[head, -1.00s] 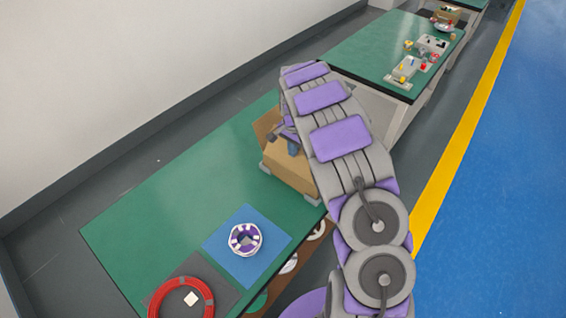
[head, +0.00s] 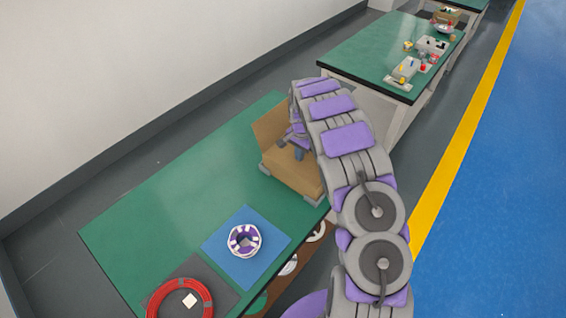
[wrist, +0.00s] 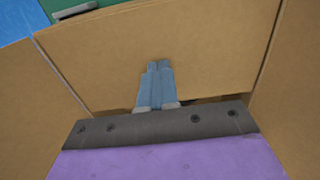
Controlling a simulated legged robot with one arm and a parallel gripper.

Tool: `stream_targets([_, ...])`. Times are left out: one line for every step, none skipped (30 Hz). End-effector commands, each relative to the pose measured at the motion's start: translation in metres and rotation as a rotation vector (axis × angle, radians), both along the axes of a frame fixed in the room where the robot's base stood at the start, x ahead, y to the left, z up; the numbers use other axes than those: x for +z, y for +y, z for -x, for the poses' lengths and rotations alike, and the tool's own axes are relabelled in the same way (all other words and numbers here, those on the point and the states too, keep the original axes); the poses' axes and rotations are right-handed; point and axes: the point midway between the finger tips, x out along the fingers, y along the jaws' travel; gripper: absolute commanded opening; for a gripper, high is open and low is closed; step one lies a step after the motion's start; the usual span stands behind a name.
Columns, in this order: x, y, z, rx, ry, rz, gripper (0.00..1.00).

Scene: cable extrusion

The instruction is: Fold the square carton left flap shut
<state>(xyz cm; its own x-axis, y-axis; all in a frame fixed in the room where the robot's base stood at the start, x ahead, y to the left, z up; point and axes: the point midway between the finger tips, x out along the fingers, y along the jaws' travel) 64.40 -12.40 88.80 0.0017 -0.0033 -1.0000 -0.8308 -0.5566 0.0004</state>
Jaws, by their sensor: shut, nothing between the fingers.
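The square carton (head: 292,172) stands on the green table, partly hidden behind my arm. A flap (head: 270,126) stands raised at its far left side in the head view. In the wrist view a wide cardboard panel (wrist: 200,50) lies across the middle, with further cardboard on both sides and a dark gap below it. My gripper (wrist: 159,66) is shut and empty, its blue fingertips over this panel; I cannot tell whether they touch it. In the head view my gripper (head: 297,150) is at the carton's top, partly covered by my arm.
The green table (head: 150,220) has free room left of the carton. A blue mat (head: 222,257) bears a purple and white coil (head: 244,241). A red cable ring (head: 150,300) lies at the front. Another green table (head: 370,45) stands behind.

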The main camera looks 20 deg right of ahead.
Motion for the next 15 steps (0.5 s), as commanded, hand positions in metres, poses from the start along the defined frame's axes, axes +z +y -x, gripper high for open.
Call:
stream_targets([-0.002,-0.001,0.001,-0.001,0.004,0.0,0.0])
stream_targets([-0.002,-0.001,0.001,-0.001,0.004,0.0,0.0])
stream_targets([-0.002,-0.001,0.001,-0.001,0.004,0.0,0.0])
stream_targets([-0.002,-0.001,0.001,-0.001,0.004,-0.001,0.0])
stream_targets([-0.002,-0.001,0.001,-0.001,0.005,0.0,0.0])
stream_targets([-0.002,-0.001,0.001,-0.001,0.005,0.0,0.0])
stream_targets([-0.001,-0.001,0.001,-0.001,0.005,0.0,0.0])
stream_targets([0.001,-0.001,0.001,-0.001,0.005,0.0,0.0])
stream_targets([0.004,-0.001,0.001,-0.001,0.005,0.0,0.0])
stream_targets([0.006,-0.001,0.001,-0.001,0.004,-0.001,0.0])
stream_targets([0.01,-0.001,0.001,-0.001,0.004,0.0,0.0])
stream_targets([0.015,-0.001,0.001,-0.001,0.003,-0.001,0.0])
stream_targets([0.019,-0.001,0.001,-0.001,0.003,-0.001,0.0])
stream_targets([0.023,-0.001,0.001,-0.001,0.002,-0.001,0.0])
stream_targets([0.028,0.0,0.001,-0.001,0.002,-0.001,0.0])
